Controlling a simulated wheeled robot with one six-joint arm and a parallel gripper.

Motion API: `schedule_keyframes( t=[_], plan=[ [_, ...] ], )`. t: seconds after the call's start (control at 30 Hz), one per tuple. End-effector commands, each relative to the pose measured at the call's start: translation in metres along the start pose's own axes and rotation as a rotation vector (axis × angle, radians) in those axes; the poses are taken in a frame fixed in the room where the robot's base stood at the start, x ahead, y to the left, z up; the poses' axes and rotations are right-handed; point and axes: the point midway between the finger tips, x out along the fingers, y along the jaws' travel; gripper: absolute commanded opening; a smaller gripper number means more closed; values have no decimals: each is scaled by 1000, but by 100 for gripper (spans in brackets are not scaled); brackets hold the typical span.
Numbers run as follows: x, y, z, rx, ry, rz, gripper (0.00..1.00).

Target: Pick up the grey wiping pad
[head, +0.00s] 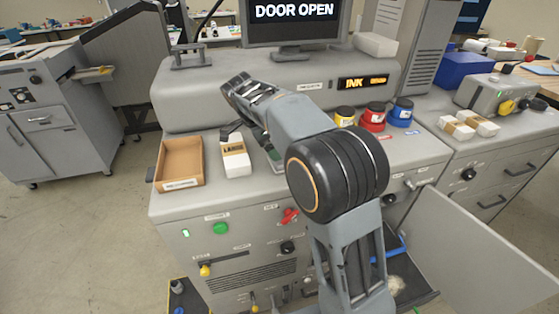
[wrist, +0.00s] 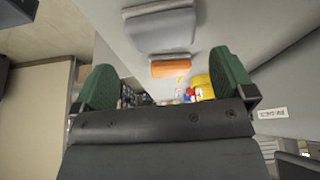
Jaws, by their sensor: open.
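I cannot make out the grey wiping pad with certainty in either view. A small grey-green flat item (head: 274,157) lies on the machine top, partly hidden behind my arm. A pale rounded item (head: 397,285) sits low in the open compartment; it is too small to identify. My gripper (head: 240,88) is raised above the machine top, in front of the grey upper housing, and points up and left. In the wrist view my gripper (wrist: 165,85) has its two green fingers wide apart, with nothing between them.
An open brown tray (head: 180,160) and a white box (head: 235,160) stand on the machine's left top. Yellow, red (head: 373,116) and blue jars stand at right. A monitor (head: 293,20) reads DOOR OPEN. An open door panel (head: 480,255) juts out at lower right. Floor at left is clear.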

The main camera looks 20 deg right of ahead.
Motion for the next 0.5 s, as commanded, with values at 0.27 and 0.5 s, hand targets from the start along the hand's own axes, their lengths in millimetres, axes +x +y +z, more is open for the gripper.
schedule_keyframes(
  t=[0.27,0.5],
  plan=[
    [19,0,0,-1,0,0,100],
    [46,-2,-4,-3,0,3,100]
  ],
)
